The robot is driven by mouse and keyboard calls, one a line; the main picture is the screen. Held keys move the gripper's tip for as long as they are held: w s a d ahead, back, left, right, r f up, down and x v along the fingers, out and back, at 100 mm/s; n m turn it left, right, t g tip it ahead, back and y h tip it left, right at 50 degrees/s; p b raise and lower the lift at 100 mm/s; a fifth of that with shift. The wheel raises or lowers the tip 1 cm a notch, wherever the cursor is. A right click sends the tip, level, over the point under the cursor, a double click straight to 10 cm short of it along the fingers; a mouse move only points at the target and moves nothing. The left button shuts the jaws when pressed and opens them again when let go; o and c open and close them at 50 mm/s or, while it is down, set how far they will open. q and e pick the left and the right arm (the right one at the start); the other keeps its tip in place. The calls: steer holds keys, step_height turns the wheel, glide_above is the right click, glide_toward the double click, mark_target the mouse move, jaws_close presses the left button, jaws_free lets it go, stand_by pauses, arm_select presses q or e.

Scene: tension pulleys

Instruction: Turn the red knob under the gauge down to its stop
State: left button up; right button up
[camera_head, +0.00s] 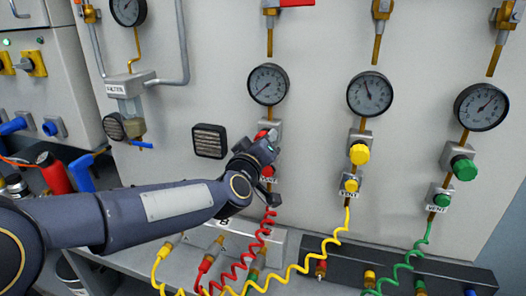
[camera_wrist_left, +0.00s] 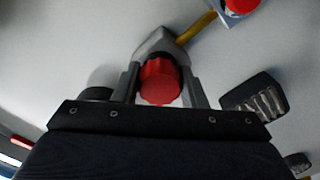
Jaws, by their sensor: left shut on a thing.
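The red knob (camera_wrist_left: 160,82) sits on a grey fitting and lies between the two fingers of my left gripper (camera_wrist_left: 160,90) in the wrist view. The gripper is shut on it. In the head view, my left gripper (camera_head: 264,150) reaches the panel below the left gauge (camera_head: 268,84), and only a little of the red knob (camera_head: 262,134) shows past it. That gauge's needle points to the lower left. A second red knob (camera_head: 268,171) shows just below, by a partly covered label; it also shows at the wrist view's top edge (camera_wrist_left: 240,6). My right gripper is in neither view.
Yellow (camera_head: 360,154) and green (camera_head: 464,168) knobs sit under their gauges to the right. A black louvre (camera_head: 209,141) is left of my gripper. Coiled red (camera_head: 262,235), yellow and green hoses hang below. A red bottle (camera_head: 54,173) stands at the left.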

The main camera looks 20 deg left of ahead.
arm_select(q)
steer(key=shift+n+b, duration=0.65)
steer(key=shift+n, duration=0.45)
steer(key=o, duration=1)
steer(key=s, duration=0.8)
steer(key=shift+a, duration=0.15)
